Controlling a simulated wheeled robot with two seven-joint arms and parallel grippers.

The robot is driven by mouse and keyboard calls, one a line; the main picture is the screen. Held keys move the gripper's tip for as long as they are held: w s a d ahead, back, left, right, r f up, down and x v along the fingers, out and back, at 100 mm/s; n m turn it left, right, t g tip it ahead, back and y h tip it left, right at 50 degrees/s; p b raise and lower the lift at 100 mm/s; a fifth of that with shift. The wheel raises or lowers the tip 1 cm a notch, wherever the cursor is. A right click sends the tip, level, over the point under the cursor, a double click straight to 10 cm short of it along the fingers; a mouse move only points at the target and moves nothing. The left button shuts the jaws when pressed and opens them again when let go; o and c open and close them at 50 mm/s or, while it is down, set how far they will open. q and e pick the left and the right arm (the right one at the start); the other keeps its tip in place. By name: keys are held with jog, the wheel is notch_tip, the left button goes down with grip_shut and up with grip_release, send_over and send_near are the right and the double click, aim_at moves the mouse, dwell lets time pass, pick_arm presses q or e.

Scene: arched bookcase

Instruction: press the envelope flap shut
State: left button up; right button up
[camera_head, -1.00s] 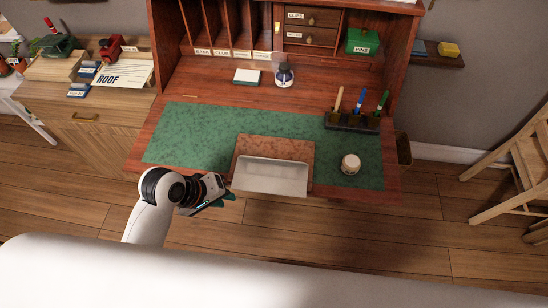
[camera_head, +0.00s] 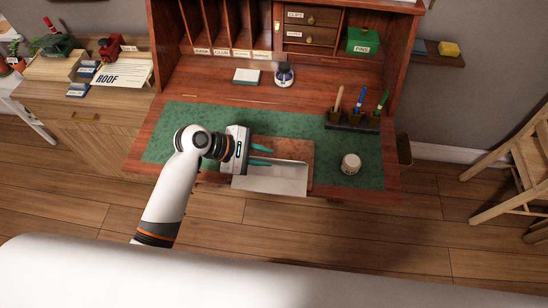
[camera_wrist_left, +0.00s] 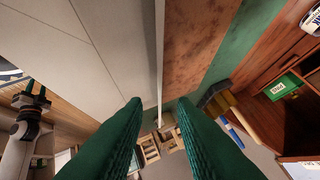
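The envelope lies on the desk's green mat. Its brown body (camera_head: 290,148) is toward the back, and its pale flap (camera_head: 285,182) stands open on the front side. In the left wrist view the flap (camera_wrist_left: 100,50) and the brown body (camera_wrist_left: 195,40) meet along a thin pale edge. My left gripper (camera_head: 262,155) is over the envelope's left part, its green fingers pointing right. The fingertips (camera_wrist_left: 158,102) are apart, with that edge in line with the gap; contact is unclear. What looks like my right gripper (camera_wrist_left: 38,95) shows small at the left wrist view's left edge; its opening cannot be read.
The green mat (camera_head: 210,118) covers the desk leaf. A round pale jar (camera_head: 351,164) sits right of the envelope. A pen rack (camera_head: 352,121) stands behind the jar. An ink bottle (camera_head: 284,75) and a notepad (camera_head: 246,76) stand further back. A chair (camera_head: 510,165) is at the right.

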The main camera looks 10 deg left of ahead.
aim_at(274, 160)
pick_arm(q)
jog(key=shift+x, duration=2.05)
jog(key=shift+c, duration=0.6)
grip_shut()
